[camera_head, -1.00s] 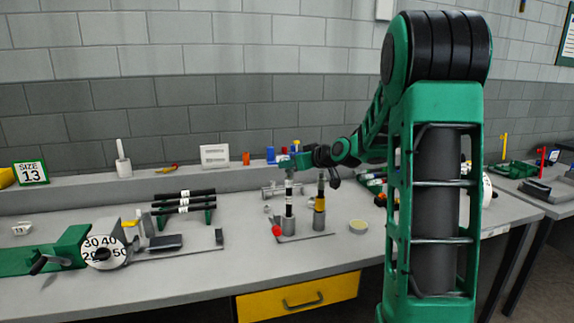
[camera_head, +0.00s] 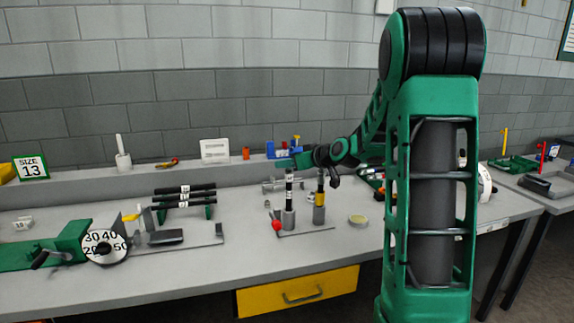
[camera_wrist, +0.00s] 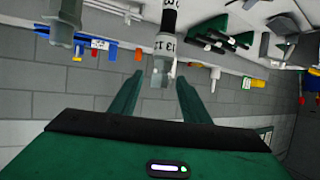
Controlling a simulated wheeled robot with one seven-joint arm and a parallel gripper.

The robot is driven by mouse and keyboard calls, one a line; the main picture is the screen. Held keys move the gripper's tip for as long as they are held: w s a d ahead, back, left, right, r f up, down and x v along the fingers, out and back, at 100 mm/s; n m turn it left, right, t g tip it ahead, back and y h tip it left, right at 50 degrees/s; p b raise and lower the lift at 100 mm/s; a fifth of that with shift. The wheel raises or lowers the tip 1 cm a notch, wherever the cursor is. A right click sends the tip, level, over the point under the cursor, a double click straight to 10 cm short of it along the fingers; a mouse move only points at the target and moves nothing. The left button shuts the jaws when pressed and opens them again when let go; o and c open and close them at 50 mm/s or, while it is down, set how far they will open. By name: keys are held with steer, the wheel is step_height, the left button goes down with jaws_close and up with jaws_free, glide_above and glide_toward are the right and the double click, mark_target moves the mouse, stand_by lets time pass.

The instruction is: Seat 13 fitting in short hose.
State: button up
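The short hose (camera_head: 289,184) is black with white bands and stands upright in a grey holder (camera_head: 289,218) on the bench. In the wrist view, which is upside down, the hose (camera_wrist: 168,22) shows a band reading 13. A pale grey fitting (camera_wrist: 161,72) is at its end; how deep it sits I cannot tell. My gripper (camera_wrist: 158,88) has its fingers apart on either side of the fitting, with visible gaps. In the head view my gripper (camera_head: 287,161) is just above the hose top, and the fitting is too small to make out.
A second upright hose (camera_head: 320,186) with a yellow band stands close to the right. A red ball-ended lever (camera_head: 277,225) is in front. A rack of black hoses (camera_head: 185,198) and a green dial machine (camera_head: 70,243) stand left. A size 13 sign (camera_head: 31,168) is at far left.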

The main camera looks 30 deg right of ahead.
steer(key=v, duration=1)
steer(key=shift+s, duration=0.25)
steer(key=shift+r, duration=0.1)
steer(key=s+a+f+m+g+h, duration=0.1)
steer(key=s+a+f+g, duration=0.3)
steer(key=s, duration=0.4)
steer(key=s+a+f+m+g, duration=0.2)
steer(key=s+f+g, duration=0.1)
steer(key=s+f, duration=0.35)
steer(key=s+a+f+m+g, duration=0.1)
steer(key=s+m+g, duration=0.1)
steer(key=s, duration=0.9)
steer(key=s+a+f+m+g, duration=0.2)
steer(key=s+g, duration=0.2)
steer(key=s, duration=0.7)
steer(key=shift+m, duration=0.4)
steer(key=shift+a, duration=0.15)
